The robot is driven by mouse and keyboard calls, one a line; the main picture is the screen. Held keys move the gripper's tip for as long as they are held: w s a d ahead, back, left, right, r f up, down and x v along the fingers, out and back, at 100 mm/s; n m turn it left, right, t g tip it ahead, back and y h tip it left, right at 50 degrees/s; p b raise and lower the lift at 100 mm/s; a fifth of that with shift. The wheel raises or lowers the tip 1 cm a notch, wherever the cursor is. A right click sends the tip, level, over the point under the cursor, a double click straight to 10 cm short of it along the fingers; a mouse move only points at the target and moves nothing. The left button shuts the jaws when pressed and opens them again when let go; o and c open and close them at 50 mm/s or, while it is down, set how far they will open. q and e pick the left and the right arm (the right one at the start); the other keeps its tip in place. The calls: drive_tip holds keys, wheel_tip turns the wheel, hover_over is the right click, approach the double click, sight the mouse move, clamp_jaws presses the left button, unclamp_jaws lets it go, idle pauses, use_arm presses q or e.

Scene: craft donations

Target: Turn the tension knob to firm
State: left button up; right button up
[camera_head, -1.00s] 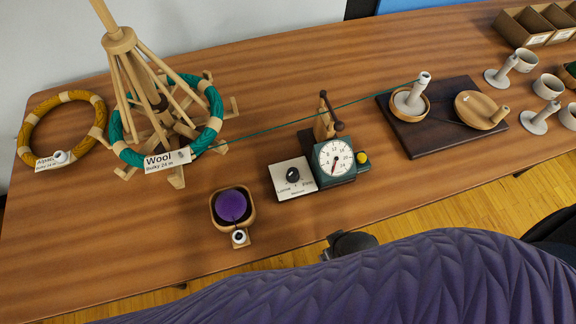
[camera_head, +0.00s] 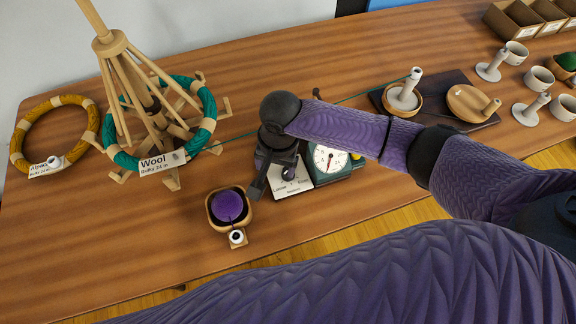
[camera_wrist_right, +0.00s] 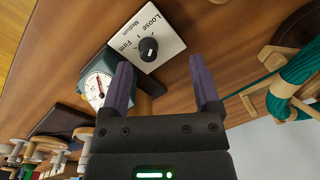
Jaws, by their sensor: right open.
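The tension knob (camera_wrist_right: 148,49) is a small black round knob with a pale mark. It sits on a white panel (camera_wrist_right: 165,30) printed Loose, Medium and Firm. I cannot tell which label the mark points to. In the head view the panel (camera_head: 292,184) is partly covered by my right gripper (camera_head: 272,182), and the knob is hard to make out there. In the right wrist view my right gripper (camera_wrist_right: 160,68) is open, its two purple fingers apart, with the knob beyond the tips and nearer the left finger. I see no contact. My left gripper is not in view.
The green dial gauge (camera_head: 331,159) stands right beside the panel. A wooden bowl of purple yarn (camera_head: 212,222) is to the left in front. The swift's teal wool ring (camera_head: 207,104) stands behind left, its strand running right to the winder board (camera_head: 440,121).

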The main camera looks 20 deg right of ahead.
drive_tip(key=w+d+m+h, duration=0.1)
drive_tip(key=w+d+m, duration=0.2)
drive_tip(key=d, duration=0.1)
drive_tip(key=f+b, duration=0.1)
drive_tip(key=f, duration=0.1)
drive_tip(key=f+b, duration=0.2)
drive_tip(key=f, duration=0.1)
drive_tip(key=f+b, duration=0.1)
drive_tip(key=f, duration=0.2)
drive_tip(key=shift+s+a+f+b, duration=0.1)
drive_tip(key=shift+a+f+b, duration=0.15)
drive_tip(key=shift+b, duration=0.15)
drive_tip(key=shift+f, duration=0.35)
drive_tip(key=shift+r, duration=0.1)
clamp_jaws()
